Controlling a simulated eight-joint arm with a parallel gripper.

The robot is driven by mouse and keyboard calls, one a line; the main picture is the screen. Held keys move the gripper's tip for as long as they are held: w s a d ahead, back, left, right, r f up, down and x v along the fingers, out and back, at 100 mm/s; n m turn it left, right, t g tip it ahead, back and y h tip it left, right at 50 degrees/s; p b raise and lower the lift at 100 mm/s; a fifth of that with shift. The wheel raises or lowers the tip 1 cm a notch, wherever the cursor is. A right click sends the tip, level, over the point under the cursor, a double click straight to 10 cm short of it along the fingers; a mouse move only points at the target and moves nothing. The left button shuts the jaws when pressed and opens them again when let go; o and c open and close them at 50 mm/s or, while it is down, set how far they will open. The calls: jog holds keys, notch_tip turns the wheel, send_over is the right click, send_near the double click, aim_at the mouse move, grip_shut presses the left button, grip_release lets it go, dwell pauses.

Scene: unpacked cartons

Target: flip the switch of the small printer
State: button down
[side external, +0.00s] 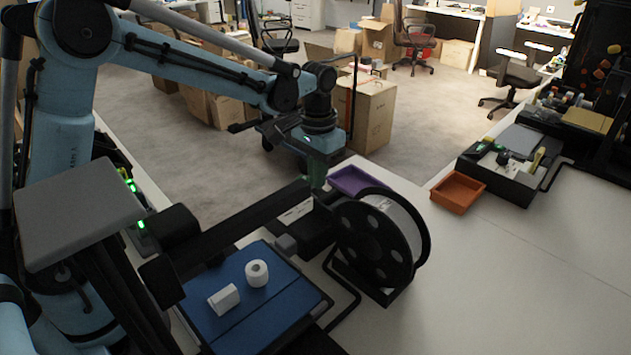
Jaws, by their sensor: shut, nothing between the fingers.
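The small printer (240,215) is black, with a blue bed (215,328) in the lower middle of the side external view. A white ring-shaped piece and a white block stand on the bed. A spool of white filament on black flanges (376,240) stands at its right. My gripper (316,180) points down just behind the printer's dark crossbar, left of the spool's top. It is shut and empty. Its fingertips are small and partly hidden, so I cannot tell whether they touch the printer. I cannot make out the switch.
A purple tray (352,180) lies just behind the spool, and an orange tray (458,192) lies farther right. A black box of tools (505,165) stands at the far right. The white table (520,275) is clear at front right. Cartons stand on the floor behind.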

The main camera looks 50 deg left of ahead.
jog(key=shift+f, duration=0.5)
dwell(0.3)
jog(key=shift+r, duration=3.5)
jog(key=t, duration=0.3)
send_near(314, 191)
jog(key=s+r, duration=0.3)
jog(key=s, duration=0.1)
jog(key=s+f+t, duration=0.3)
jog(key=s+t, duration=0.1)
jog(key=s, duration=0.2)
jog(key=shift+a, duration=0.2)
